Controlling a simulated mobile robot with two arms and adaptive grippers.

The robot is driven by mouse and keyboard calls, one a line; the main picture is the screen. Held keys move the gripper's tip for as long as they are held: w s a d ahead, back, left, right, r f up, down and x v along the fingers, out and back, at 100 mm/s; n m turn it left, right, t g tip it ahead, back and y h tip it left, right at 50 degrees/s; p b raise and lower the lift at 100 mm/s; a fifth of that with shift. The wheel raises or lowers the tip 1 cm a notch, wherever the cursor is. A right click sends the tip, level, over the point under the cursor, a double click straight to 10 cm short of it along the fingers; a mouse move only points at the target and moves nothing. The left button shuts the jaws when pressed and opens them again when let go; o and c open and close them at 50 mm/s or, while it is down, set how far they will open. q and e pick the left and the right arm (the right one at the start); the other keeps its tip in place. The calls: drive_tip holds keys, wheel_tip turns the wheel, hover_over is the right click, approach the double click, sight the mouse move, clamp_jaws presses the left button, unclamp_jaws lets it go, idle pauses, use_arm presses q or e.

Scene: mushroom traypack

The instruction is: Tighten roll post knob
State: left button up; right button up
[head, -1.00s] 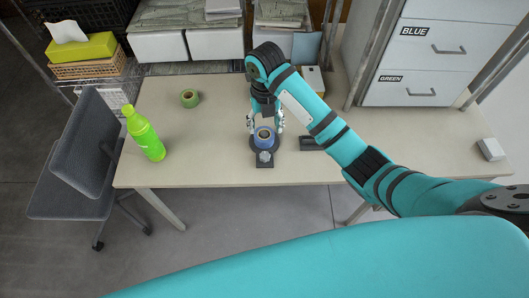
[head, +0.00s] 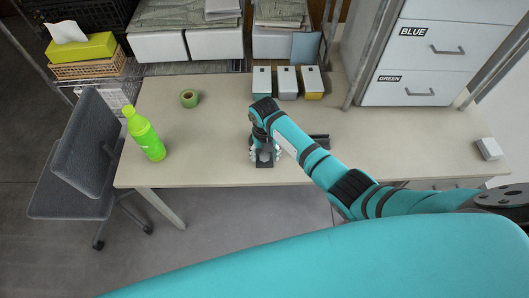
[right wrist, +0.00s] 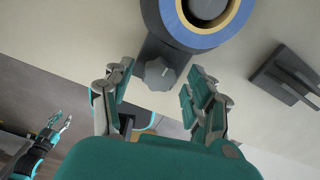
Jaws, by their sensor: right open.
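The grey roll post knob (right wrist: 159,74) sits on the front of a dark base plate (head: 264,164). In the right wrist view, my right gripper (right wrist: 160,88) is open, with one finger on each side of the knob and a gap to both. In the head view, my right gripper (head: 265,155) is low over the base and hides most of the post. A blue tape roll (right wrist: 184,30) sits behind the knob in the right wrist view. My left gripper (right wrist: 62,121) shows small at the left of that view, empty with its fingers apart.
A black holder (head: 320,141) lies right of the post and also shows in the right wrist view (right wrist: 285,76).

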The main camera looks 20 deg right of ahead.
drive_tip(key=c, duration=1.1)
drive_tip(key=shift+c, duration=0.2)
drive_tip(key=shift+r, duration=0.1)
